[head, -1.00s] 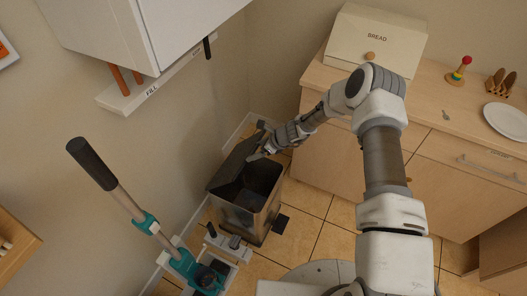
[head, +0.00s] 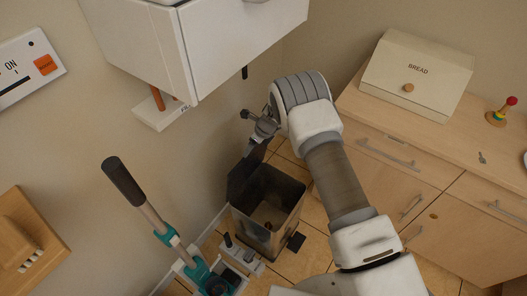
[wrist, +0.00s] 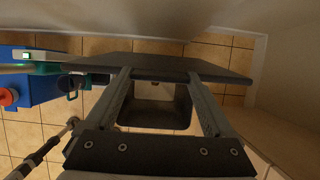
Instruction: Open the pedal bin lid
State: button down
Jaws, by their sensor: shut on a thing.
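The pedal bin (head: 283,222) is a dark metal box on the floor tiles between the wall and the wooden cabinets. Its dark lid (head: 239,178) stands steeply raised at the wall side, and the bin's mouth is open with a small brownish thing visible inside. My gripper (head: 258,138) is at the upper part of the lid, partly hidden by my wrist. In the wrist view, the lid (wrist: 158,66) crosses at my two fingertips (wrist: 160,78), and I am shut on it. The bin's opening (wrist: 155,108) shows between the fingers. A dark pedal (head: 296,242) sticks out at the bin's base.
A teal and white device with a black-gripped handle (head: 124,181) stands left of the bin. A white wall unit (head: 205,45) overhangs above the lid. The cabinets (head: 400,165) stand right, with a bread box (head: 415,75) on top. Tiled floor shows around the bin.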

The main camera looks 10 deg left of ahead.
jog(key=w+a+b, duration=0.3)
jog(key=a+b, duration=0.2)
jog(key=a, duration=0.3)
jog(key=shift+a+r+b, duration=0.3)
jog(key=shift+a+b, duration=0.05)
jog(key=shift+w, duration=0.15)
grip_release()
jog(key=shift+d+f, duration=0.1)
jog(key=p+v, duration=0.1)
jog(key=v, duration=1.1)
